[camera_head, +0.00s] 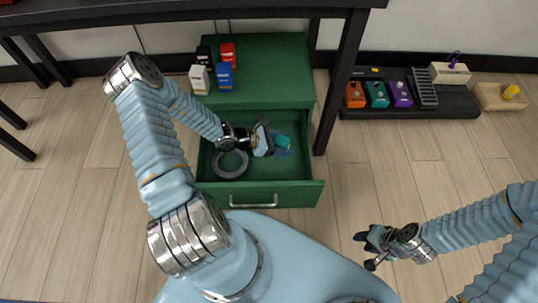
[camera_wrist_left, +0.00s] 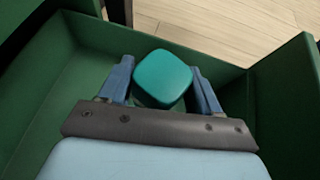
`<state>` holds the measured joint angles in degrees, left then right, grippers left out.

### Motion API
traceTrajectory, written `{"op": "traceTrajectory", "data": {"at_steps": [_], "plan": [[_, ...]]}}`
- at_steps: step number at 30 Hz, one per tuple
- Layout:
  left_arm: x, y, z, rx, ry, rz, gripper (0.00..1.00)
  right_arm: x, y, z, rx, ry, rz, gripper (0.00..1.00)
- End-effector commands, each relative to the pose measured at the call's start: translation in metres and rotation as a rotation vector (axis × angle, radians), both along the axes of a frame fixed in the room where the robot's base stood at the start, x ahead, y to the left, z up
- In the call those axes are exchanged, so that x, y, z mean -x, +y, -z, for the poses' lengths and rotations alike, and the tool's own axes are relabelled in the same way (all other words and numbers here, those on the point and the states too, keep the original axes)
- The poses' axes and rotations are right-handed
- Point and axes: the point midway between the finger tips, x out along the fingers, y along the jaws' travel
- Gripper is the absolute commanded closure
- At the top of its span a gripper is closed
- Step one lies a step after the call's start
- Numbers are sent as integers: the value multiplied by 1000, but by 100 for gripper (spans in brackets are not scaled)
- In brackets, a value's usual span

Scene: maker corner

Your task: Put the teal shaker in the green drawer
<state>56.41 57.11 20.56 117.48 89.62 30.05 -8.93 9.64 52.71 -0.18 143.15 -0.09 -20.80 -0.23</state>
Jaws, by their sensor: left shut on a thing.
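The teal shaker (camera_wrist_left: 162,78) is between the blue fingers of my left gripper (camera_wrist_left: 161,85) in the left wrist view, and the gripper is shut on it. The green drawer (camera_head: 262,195) is pulled open under a green cabinet. In the head view my left gripper (camera_head: 272,143) is over or inside the open drawer, and the teal shaker (camera_head: 283,141) shows at its fingertips. I cannot tell whether the shaker touches the drawer floor. My right gripper (camera_head: 368,249) hangs over the floor at the right, its fingers apart with nothing between them.
A grey ring (camera_head: 231,175) lies in the drawer's left part. Several small boxes, among them a red one (camera_head: 228,53), stand on the green cabinet (camera_head: 275,70). A dark table leg (camera_head: 340,85) stands right of the cabinet. A low black board (camera_head: 440,104) with coloured pedals lies beyond it.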

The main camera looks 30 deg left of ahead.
Motion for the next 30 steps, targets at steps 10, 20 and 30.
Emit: {"op": "traceTrajectory", "data": {"at_steps": [10,20,30], "plan": [[16,26,40,2,0,0,70,0,-2,6,2,-1,3,62],[20,31,78,2,1,1,70,0,-1,12,1,0,2,62],[20,31,80,1,1,1,32,0,-1,14,1,1,2,62]]}}
